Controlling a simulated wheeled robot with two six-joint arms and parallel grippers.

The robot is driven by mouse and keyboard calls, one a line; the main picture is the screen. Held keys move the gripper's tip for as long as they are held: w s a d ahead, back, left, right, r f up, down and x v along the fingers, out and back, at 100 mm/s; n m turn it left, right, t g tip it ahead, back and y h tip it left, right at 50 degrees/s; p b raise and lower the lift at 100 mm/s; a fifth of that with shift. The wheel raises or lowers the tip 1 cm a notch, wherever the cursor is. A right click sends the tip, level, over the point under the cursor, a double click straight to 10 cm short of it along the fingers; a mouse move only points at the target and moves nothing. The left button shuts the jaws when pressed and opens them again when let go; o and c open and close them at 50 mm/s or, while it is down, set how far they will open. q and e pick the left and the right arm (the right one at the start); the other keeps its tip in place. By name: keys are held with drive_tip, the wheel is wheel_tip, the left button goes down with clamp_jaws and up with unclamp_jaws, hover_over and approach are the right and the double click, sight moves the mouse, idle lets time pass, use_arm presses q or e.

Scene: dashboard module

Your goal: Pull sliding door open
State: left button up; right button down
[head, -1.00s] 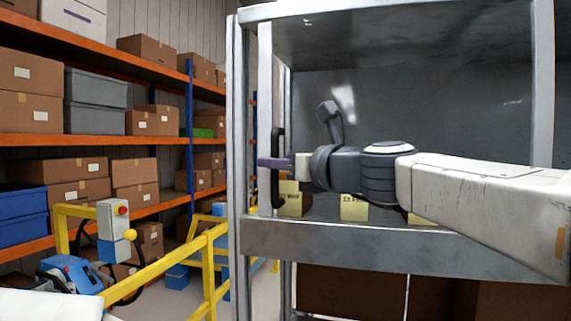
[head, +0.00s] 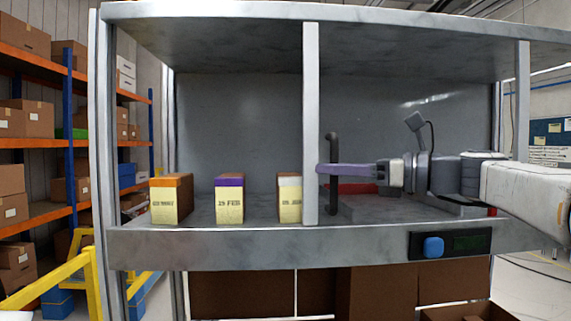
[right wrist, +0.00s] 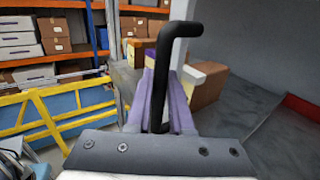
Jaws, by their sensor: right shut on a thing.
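The sliding door's pale upright edge (head: 311,120) stands near the middle of the cabinet front in the head view. Its black bar handle (head: 333,148) is just right of that edge. My right gripper (head: 325,170) reaches in from the right, with its purple fingers shut on the handle. In the right wrist view the black handle (right wrist: 177,38) rises between the purple fingers (right wrist: 158,108), its top bent to the right. Left of the door edge the cabinet front is open. My left gripper is not in view.
Inside the cabinet, the opening shows boxes with orange (head: 171,198), purple (head: 229,198) and white (head: 290,198) tops. A red thing (head: 352,188) lies behind the gripper. A blue button (head: 433,247) is on the front rail. A yellow railing (head: 75,275) stands at left.

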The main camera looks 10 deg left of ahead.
drive_tip(key=w+d+p, duration=0.1)
drive_tip(key=w+d, duration=0.1)
drive_tip(key=d, duration=0.5)
drive_tip(key=shift+a, duration=0.1)
drive_tip(key=c, duration=1.1)
unclamp_jaws()
drive_tip(key=b+v, duration=0.2)
drive_tip(key=v, duration=0.8)
drive_tip(key=shift+d+b, duration=0.25)
drive_tip(key=shift+b, duration=0.05)
